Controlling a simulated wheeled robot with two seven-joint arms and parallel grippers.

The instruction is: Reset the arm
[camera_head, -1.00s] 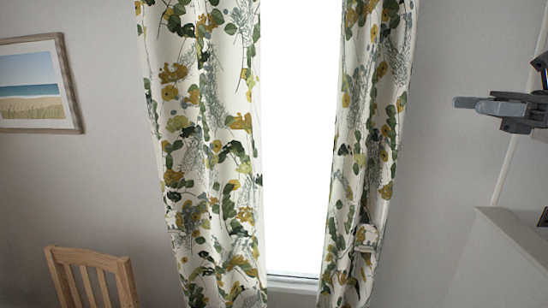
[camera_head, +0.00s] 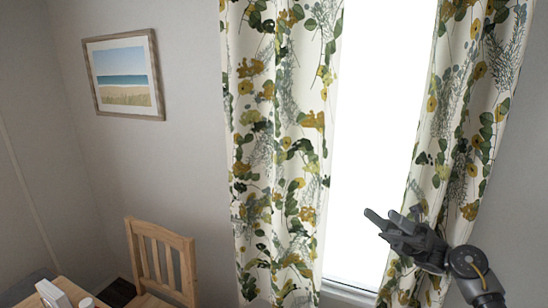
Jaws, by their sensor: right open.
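My right gripper (camera_head: 384,220) is in the lower right of the head view, in front of the bright window and the right curtain. Its jaws point up and to the left, and they are open with nothing between them. My right arm comes in from the lower right corner. My left gripper is not in the head view.
Leafy curtains hang on the left (camera_head: 280,150) and right (camera_head: 465,130) of the bright window (camera_head: 385,110). A framed beach picture (camera_head: 124,74) hangs on the wall. A wooden chair (camera_head: 160,255) stands below, beside a table corner (camera_head: 75,290) carrying a white item (camera_head: 52,294).

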